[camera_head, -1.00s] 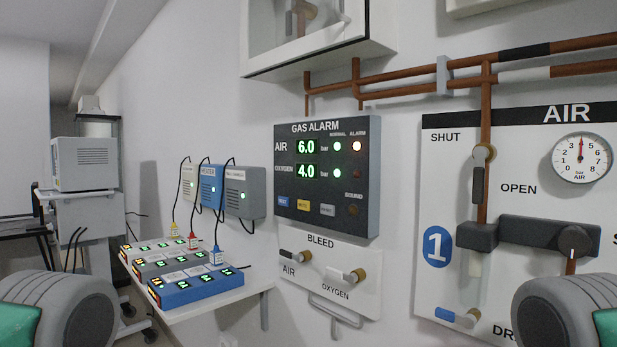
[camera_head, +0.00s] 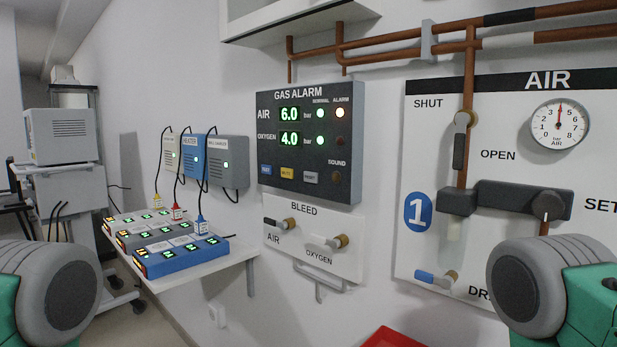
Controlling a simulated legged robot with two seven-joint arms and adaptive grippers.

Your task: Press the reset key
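The dark grey gas alarm panel (camera_head: 337,140) is on the wall near the middle. It shows green readings of 6.0 for air and 4.0 for oxygen. Along its lower edge are a blue key (camera_head: 265,170), a yellow key (camera_head: 287,173) and a grey key (camera_head: 311,177). Their lettering is small and blurred; the grey one seems to read RESET. Two green normal lamps are lit, and the air alarm lamp is pale and bright. Parts of my two arms show at the lower left and lower right corners. Neither gripper is in view.
Below the panel is a bleed board (camera_head: 350,259) with two small valves. At left, a wall shelf (camera_head: 237,258) carries several coloured modules. At right is the air board (camera_head: 420,135) with gauge and levers. A red object (camera_head: 392,338) shows at the bottom edge.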

